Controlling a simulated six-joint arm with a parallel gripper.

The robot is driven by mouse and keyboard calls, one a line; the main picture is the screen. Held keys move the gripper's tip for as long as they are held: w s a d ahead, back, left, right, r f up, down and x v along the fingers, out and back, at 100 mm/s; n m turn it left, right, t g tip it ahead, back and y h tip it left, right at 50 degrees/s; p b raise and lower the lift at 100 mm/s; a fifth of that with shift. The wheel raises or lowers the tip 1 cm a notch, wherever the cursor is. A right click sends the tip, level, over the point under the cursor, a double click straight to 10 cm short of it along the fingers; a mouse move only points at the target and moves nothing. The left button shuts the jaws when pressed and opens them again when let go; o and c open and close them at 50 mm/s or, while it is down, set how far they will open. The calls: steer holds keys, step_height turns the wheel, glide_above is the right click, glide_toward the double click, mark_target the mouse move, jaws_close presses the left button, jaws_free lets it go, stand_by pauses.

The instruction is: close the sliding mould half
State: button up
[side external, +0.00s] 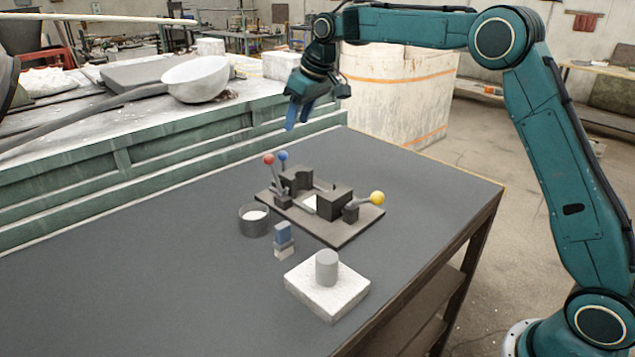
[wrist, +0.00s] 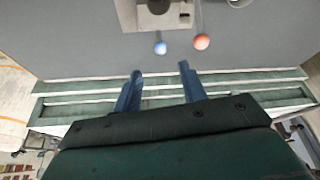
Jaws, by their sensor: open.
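The mould stands on a dark flat base plate (side external: 345,236) on the table. One dark mould half with a curved hollow (side external: 296,180) is at the left, and a blocky dark half (side external: 335,203) is at the right, with a gap between them. A lever with a yellow ball (side external: 377,198) sticks out at the right end. A red ball lever (side external: 269,159) and a blue ball lever (side external: 282,156) rise at the left; the red ball (wrist: 201,41) and blue ball (wrist: 160,48) also show in the wrist view. My gripper (side external: 296,118) is open and empty, above and behind the mould. Its blue fingers (wrist: 158,82) are apart.
A dark round cup (side external: 254,220) with pale contents, a small blue-topped block (side external: 284,240) and a white slab (side external: 327,290) bearing a grey cylinder (side external: 326,266) stand in front of the mould. A long-handled ladle (side external: 196,79) lies on the green-sided bench behind. The table's left front is clear.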

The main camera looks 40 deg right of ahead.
mark_target(286, 154)
steer(key=x, duration=1.3)
steer(key=shift+w+f, duration=0.1)
steer(key=shift+f, duration=0.25)
jaws_close()
